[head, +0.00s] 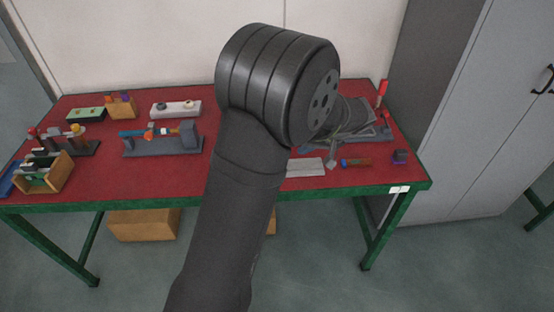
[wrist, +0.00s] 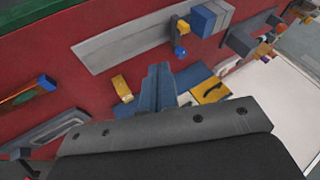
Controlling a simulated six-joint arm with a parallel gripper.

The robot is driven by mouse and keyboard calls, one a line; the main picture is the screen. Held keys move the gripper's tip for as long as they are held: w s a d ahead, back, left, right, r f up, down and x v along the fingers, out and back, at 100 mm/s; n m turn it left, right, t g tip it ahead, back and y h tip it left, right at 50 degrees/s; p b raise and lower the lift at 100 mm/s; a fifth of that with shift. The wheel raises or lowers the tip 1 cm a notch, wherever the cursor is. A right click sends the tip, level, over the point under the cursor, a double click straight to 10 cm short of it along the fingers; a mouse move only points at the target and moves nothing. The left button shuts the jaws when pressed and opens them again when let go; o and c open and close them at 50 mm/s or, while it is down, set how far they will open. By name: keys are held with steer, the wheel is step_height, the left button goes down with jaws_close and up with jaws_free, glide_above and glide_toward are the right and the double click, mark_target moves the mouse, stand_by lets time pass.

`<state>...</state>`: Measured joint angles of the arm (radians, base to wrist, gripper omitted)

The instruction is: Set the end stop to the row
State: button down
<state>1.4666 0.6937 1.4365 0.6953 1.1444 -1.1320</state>
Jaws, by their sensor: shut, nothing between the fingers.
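My gripper (wrist: 158,88) shows in the wrist view as blue-grey fingers, closed together and empty, over the red table top. In the head view it is hidden behind my arm. I cannot tell for certain which piece is the end stop or which is the row. Beside the fingers lie a small yellow piece (wrist: 122,88) on the left and a yellow block with a black handle-like mark (wrist: 210,90) on the right. Blue pieces (wrist: 192,74) lie just beyond the fingers. A long grey plate (wrist: 122,38) lies farther off, with a small yellow-and-blue piece (wrist: 181,30) near its end.
The red table (head: 230,197) has green legs. A grey stand with coloured parts (head: 160,145), a white block with knobs (head: 176,109) and a wooden open box (head: 48,178) are at the left. A grey cabinet (head: 485,120) stands at the right.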

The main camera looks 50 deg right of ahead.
steer(key=x, duration=1)
steer(key=shift+d+f, duration=0.15)
steer(key=shift+f, duration=0.1)
steer(key=shift+w+a+r, duration=0.25)
steer(key=shift+w+a, duration=0.55)
steer(key=shift+a, duration=0.15)
steer(key=shift+w+a, duration=0.4)
steer(key=shift+w, duration=0.05)
steer(key=shift+a, duration=0.1)
steer(key=w+a, duration=0.3)
steer(key=shift+d, duration=0.1)
steer(key=shift+s, duration=0.1)
